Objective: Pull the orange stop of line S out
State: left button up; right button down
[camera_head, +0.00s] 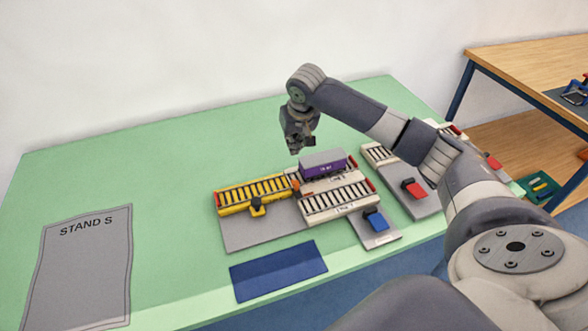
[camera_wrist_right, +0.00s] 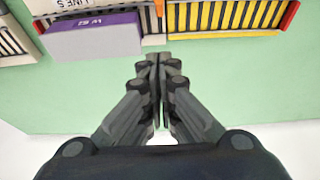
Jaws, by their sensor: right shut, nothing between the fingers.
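The orange stop (camera_head: 296,187) stands at the joint between the yellow roller track (camera_head: 254,191) and the white roller track of line S (camera_head: 340,200). A bit of the stop shows at the top edge of the right wrist view (camera_wrist_right: 160,8). A purple wagon (camera_head: 323,166) sits on the white track side, right of the stop. My right gripper (camera_head: 301,148) is shut and empty, above the green table behind the tracks. In the right wrist view its fingers (camera_wrist_right: 160,62) meet, apart from the stop and wagon. My left gripper is out of view.
A blue block (camera_head: 376,221) and a red block (camera_head: 413,188) sit on grey plates to the right. A dark blue mat (camera_head: 279,271) lies in front. The grey STAND S sheet (camera_head: 82,270) lies left. The green table (camera_head: 160,180) is clear between.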

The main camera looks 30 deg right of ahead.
aim_at(295, 182)
jog(key=p+x, duration=0.1)
jog(key=x, duration=0.8)
jog(key=shift+w+a+f, duration=0.1)
jog(key=shift+w+f, duration=0.05)
jog(key=shift+f, duration=0.25)
jog(key=shift+s+p, duration=0.3)
jog(key=shift+p, duration=0.25)
jog(key=s, duration=0.1)
jog(key=s+p, duration=0.1)
jog(key=s, duration=0.1)
jog(key=shift+s+a, duration=0.1)
jog(key=shift+a, duration=0.3)
jog(key=shift+f, duration=0.1)
jog(key=shift+a, duration=0.1)
